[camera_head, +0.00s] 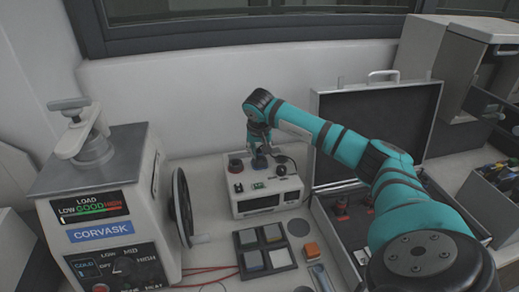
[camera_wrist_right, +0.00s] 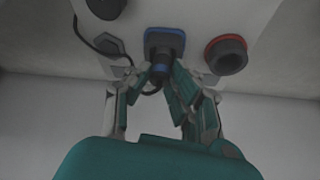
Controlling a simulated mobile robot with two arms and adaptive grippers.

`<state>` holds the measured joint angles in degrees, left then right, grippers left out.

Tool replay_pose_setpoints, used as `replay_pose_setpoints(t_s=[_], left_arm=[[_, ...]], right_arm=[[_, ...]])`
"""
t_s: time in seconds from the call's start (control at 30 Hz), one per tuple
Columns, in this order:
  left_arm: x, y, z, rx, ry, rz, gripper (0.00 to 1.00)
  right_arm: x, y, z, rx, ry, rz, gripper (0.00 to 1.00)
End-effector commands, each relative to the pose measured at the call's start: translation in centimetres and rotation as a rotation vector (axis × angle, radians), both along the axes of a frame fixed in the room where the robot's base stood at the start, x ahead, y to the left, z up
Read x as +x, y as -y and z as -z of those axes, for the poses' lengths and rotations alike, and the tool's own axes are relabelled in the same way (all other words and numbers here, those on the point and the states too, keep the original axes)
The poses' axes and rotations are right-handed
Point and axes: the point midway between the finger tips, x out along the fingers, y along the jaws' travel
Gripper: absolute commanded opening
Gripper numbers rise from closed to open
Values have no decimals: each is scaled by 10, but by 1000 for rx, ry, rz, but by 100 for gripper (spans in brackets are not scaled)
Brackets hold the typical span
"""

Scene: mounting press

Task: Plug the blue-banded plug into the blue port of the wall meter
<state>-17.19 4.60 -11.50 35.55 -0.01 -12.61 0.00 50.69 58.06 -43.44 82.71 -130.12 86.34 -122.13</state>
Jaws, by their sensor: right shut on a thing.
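The wall meter is a white box (camera_head: 268,201) on the bench below my right gripper (camera_head: 259,150). Its pale face (camera_wrist_right: 268,22) fills the top of the right wrist view. There the blue port (camera_wrist_right: 179,35) is a blue-rimmed dark socket near the middle. My right gripper (camera_wrist_right: 160,85) is shut on the dark plug (camera_wrist_right: 160,72), whose front end is at the blue port. The fingers hide part of the plug, and I cannot tell how deep it sits. A thin black cable (camera_wrist_right: 90,42) curves to it. My left gripper is not in view.
A red-rimmed port (camera_wrist_right: 228,55) lies close to the right of the fingers. An open case (camera_head: 375,125) stands right of the meter, and a mounting press (camera_head: 100,205) stands left. A tray of coloured squares (camera_head: 240,240) lies in front.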

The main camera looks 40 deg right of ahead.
Motion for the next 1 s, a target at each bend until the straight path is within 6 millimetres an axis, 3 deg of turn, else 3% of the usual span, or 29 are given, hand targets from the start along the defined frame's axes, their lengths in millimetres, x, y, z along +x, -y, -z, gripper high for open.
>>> replay_pose_setpoints(t_s=[0.27, 0.3, 0.5, 0.7, 0.9, 1.0], left_arm=[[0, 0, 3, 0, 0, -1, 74], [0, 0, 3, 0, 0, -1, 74], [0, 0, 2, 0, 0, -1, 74], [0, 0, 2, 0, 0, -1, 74], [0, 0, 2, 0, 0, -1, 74], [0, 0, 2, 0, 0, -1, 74]], right_arm=[[0, 0, 4, 0, 0, 0, 0], [0, 0, 5, 0, 0, 0, 22], [0, 0, 4, 0, 0, 0, 48], [0, 0, 4, 0, 0, 0, 49], [0, 0, 4, 0, 0, 0, 75], [0, 0, 4, 0, 0, 0, 75]])
